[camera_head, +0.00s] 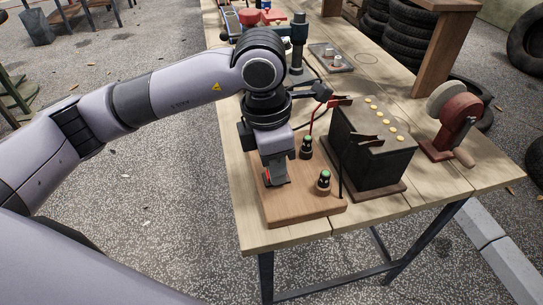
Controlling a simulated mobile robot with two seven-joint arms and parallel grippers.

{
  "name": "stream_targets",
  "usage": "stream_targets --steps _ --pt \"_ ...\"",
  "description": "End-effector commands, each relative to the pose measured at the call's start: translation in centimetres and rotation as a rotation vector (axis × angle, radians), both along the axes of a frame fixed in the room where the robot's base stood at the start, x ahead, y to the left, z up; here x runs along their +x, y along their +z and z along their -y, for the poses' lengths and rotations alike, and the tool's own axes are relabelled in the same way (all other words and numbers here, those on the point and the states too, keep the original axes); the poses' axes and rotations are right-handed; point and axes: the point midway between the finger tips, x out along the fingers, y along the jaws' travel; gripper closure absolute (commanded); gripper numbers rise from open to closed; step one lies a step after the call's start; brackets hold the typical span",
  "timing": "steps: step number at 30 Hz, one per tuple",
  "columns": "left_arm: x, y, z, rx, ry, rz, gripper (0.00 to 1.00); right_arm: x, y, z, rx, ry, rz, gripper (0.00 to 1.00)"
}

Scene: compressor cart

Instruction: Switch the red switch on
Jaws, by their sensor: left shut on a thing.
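The red switch (268,175) is on a wooden board (290,211) at the near end of the table. Only a small red part of it shows; the rest is hidden by my left gripper. My left gripper (275,178) points down over the board and is shut on the red switch. I cannot tell the switch's position. Two green-topped terminals, a rear one (307,147) and a front one (323,181), stand on the board just right of the gripper. My right gripper is not in view.
A black battery (378,150) with yellow caps stands right of the board, with clamps and cables beside it. A red bench grinder (456,123) is farther right. Tyres (404,45) are stacked behind the table. The table's front right strip (440,200) is clear.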

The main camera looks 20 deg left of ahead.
Motion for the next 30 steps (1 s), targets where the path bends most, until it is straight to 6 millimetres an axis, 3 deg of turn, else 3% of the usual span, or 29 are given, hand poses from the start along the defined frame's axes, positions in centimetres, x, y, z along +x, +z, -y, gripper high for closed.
stream_targets --steps 16,17,18,19,30 --pt "0.2 0.03 0.35 0.095 -0.001 -0.063 1.0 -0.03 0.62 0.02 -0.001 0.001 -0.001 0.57" --pt "0.2 0.04 0.35 0.095 -0.001 -0.063 0.7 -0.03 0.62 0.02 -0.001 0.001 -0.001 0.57" --pt "0.2 0.04 0.35 0.095 -0.001 -0.063 0.57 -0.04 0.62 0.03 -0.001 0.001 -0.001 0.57" --pt "0.2 0.04 0.35 0.095 -0.001 -0.063 0.51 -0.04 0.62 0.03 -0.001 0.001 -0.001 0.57" --pt "0.25 0.72 0.33 0.094 -0.001 -0.061 0.51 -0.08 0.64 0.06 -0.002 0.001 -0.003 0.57"
